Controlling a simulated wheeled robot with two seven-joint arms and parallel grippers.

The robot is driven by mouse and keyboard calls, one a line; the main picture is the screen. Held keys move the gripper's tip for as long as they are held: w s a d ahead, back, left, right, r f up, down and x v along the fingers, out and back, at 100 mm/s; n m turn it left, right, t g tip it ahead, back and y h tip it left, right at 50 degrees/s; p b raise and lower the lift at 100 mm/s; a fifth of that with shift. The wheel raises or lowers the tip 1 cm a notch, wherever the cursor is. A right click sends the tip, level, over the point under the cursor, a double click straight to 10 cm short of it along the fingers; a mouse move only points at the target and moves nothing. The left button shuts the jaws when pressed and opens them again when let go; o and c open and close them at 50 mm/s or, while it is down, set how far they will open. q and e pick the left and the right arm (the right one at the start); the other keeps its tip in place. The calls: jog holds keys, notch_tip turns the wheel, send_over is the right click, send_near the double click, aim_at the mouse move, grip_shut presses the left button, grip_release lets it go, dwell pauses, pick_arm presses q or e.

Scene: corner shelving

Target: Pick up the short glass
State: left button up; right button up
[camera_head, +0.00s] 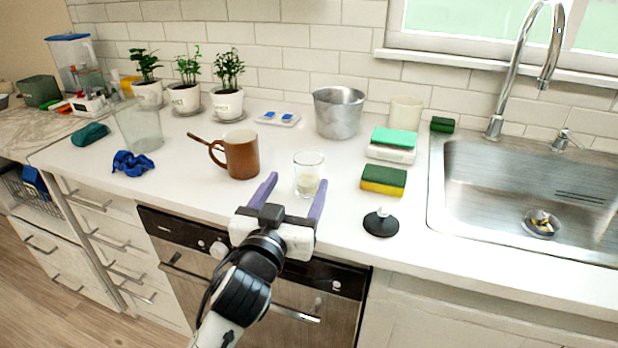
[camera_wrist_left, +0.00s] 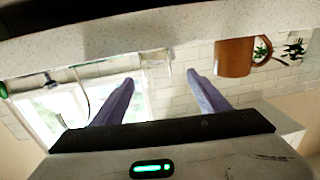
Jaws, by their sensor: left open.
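The short glass (camera_head: 309,166) is clear, with something pale low in it, and stands upright on the white counter (camera_head: 225,195). My left gripper (camera_head: 297,181) is open, its two purple fingers pointing at the glass from the counter's front edge. The right finger overlaps the glass's lower right side in the head view. In the left wrist view, which is upside down, the glass (camera_wrist_left: 157,62) shows beyond and between the fingertips of the gripper (camera_wrist_left: 160,79). Nothing is held. I cannot tell whether a finger touches the glass. My right gripper is not in view.
A brown mug (camera_head: 241,156) stands left of the glass. A green-and-yellow sponge (camera_head: 384,181) and a black stopper (camera_head: 381,223) lie to its right. A metal pot (camera_head: 338,115) is behind. A taller glass (camera_head: 139,128) stands farther left. The sink (camera_head: 480,190) is at right.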

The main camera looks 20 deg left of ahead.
aim_at(305, 173)
pick_arm(q)
jog(key=w, duration=0.5)
jog(key=shift+w+d+r, duration=0.15)
jog(key=shift+r, duration=0.1)
jog(key=c, duration=1.1)
jog(key=shift+c, duration=1.4)
jog(key=shift+r, duration=0.15)
